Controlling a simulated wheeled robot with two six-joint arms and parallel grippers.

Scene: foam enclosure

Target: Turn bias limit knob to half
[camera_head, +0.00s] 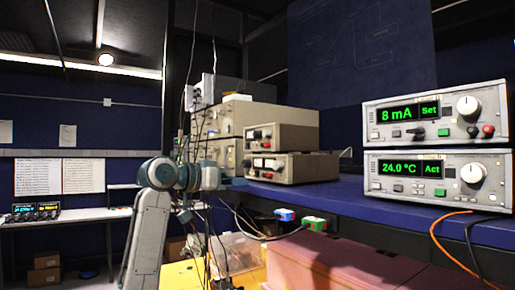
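Two stacked white bench instruments stand on the blue bench at the right. The upper instrument (400,138) shows "8 mA" and "Set" in green and has a large round white knob (468,106) at its right. The lower instrument (385,199) shows "24.0 °C" and "Act" and has a similar white knob (474,173). I cannot read which knob is labelled bias limit. My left gripper (236,183) is left of the instruments, well apart from them, near the bench's left end. Its fingers are too small and unclear to tell open from shut. My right gripper is out of view.
Beige equipment boxes (292,167) stand on the blue bench (340,197) behind my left gripper. Orange and black cables (437,240) hang over the front edge at right. A pink box (320,262) lies below the bench. The bench top before the instruments is mostly clear.

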